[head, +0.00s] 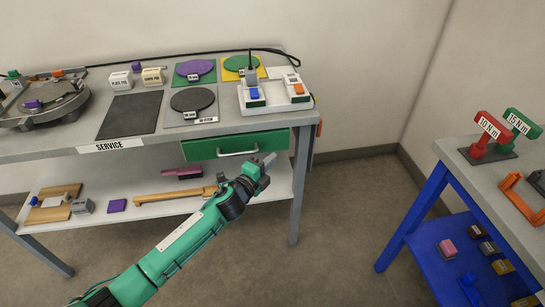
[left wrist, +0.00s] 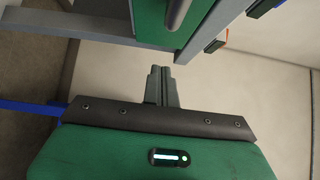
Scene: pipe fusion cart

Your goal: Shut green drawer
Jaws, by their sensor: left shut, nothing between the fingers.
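The green drawer (head: 205,150) sits under the right part of the grey service bench, with a pale bar handle (head: 238,153) on its front. Its front lies close beneath the bench top; I cannot tell exactly how far it stands out. My left gripper (head: 268,160) is shut and empty, just in front of the drawer's right end, right of the handle. In the left wrist view the shut fingers (left wrist: 160,72) point toward the drawer front (left wrist: 150,18) and handle (left wrist: 179,12), with a visible gap. My right gripper is not in view.
The bench top (head: 150,144) carries coloured discs, a dark mat (head: 131,114) and a white switch box (head: 273,94). A lower shelf (head: 150,210) holds a wooden tool and small blocks. A blue-legged table (head: 415,220) stands at right. Open floor lies between.

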